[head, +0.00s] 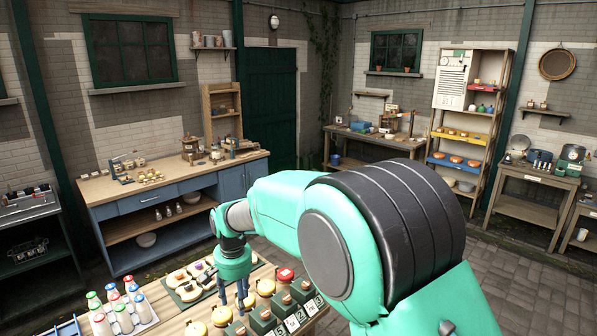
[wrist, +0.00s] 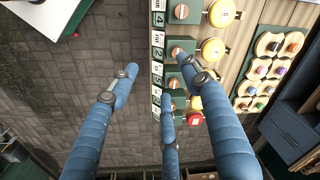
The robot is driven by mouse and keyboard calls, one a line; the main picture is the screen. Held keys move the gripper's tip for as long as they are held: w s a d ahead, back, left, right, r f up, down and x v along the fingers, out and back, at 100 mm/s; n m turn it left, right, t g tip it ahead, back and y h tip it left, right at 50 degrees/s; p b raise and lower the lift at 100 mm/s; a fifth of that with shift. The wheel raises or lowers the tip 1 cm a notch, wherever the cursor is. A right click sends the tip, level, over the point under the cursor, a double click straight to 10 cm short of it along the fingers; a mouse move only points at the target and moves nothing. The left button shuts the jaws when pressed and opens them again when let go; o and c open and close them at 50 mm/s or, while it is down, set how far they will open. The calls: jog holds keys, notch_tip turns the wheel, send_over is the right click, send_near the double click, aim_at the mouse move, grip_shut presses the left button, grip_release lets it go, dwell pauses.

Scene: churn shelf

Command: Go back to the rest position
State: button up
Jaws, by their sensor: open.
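My gripper (head: 243,298) hangs fingers-down at the end of my green arm, over the near bench in the head view. In the wrist view its blue fingers (wrist: 157,78) are spread apart, with nothing between them. Below them stands a row of green boxes with wooden knobs and numbered white labels (wrist: 176,50). The gap between fingertips and boxes is hard to judge. My arm covers the middle and lower right of the head view.
A blue cabinet (head: 154,208) stands behind. Paved floor (head: 520,285) is open at the right.

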jog(key=s+d+r+t+b, duration=0.1)
jog(key=s+d+r, duration=0.35)
jog(key=d, duration=0.35)
jog(key=s+d+r+b, duration=0.2)
jog(key=s+d+r, duration=0.25)
jog(key=d, duration=0.35)
jog(key=s+d+r+t+b, duration=0.1)
jog(key=s+d+r, duration=0.35)
jog(key=d, duration=0.35)
jog(key=s+d+f+t+b, duration=0.1)
jog(key=s+d+b, duration=0.1)
jog(key=s+d, duration=0.5)
jog(key=s+d+f+t+b, duration=0.1)
jog(key=s+d+f+b, duration=0.1)
jog(key=s+d, duration=0.6)
jog(key=s, duration=0.7)
jog(key=shift+f+t+h, duration=0.2)
jog(key=shift+t+h, duration=0.1)
jog(key=shift+t, duration=0.1)
jog(key=shift+d+r, duration=0.1)
